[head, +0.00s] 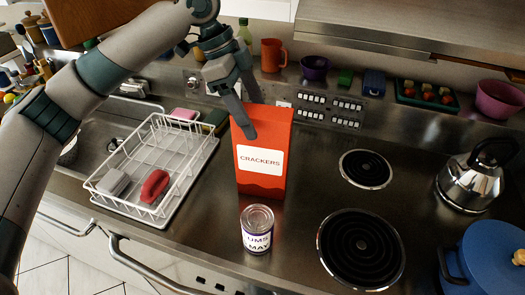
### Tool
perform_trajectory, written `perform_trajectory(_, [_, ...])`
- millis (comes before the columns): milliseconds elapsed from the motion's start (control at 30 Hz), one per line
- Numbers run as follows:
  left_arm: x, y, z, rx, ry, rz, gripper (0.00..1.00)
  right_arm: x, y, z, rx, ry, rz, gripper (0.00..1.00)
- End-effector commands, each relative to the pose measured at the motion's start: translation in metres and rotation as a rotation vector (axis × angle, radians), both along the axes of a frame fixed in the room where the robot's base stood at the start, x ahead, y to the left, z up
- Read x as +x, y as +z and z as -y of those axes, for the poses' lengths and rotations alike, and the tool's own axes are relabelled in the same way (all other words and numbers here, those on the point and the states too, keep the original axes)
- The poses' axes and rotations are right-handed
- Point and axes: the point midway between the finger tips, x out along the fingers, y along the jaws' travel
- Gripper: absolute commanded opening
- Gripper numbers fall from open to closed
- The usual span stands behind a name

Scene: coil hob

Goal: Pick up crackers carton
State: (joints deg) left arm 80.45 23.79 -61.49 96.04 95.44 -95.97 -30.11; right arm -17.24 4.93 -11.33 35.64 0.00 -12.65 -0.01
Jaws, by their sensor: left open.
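The crackers carton (263,172) is a tall red box with a white label reading "CRACKERS". It stands upright on the steel counter, left of the coil hob. My left gripper (250,118) is at the carton's top left, pointing down. It is open, with one finger in front of the carton's upper front face. The other finger is partly hidden, so I cannot tell whether either touches the carton. My right gripper does not show.
A labelled can (257,230) stands close in front of the carton. A white wire rack (196,166) is to the left. Coil burners (361,249), a kettle (470,180) and a blue pot (490,262) are to the right. A shelf with cups runs behind.

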Motion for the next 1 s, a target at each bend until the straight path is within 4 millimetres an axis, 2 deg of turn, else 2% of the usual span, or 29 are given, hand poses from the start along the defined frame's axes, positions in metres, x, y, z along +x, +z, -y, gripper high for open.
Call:
perform_trajectory(200, [-0.002, -0.015, 0.006, 0.000, -0.001, 0.000, 0.65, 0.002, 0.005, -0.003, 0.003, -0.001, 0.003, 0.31])
perform_trajectory(667, [-0.001, -0.020, 0.007, 0.001, -0.001, -0.002, 0.65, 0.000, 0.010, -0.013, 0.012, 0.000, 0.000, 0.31])
perform_trajectory(1000, [0.001, -0.058, 0.018, 0.001, -0.002, -0.002, 0.65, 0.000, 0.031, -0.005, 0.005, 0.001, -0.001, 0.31])
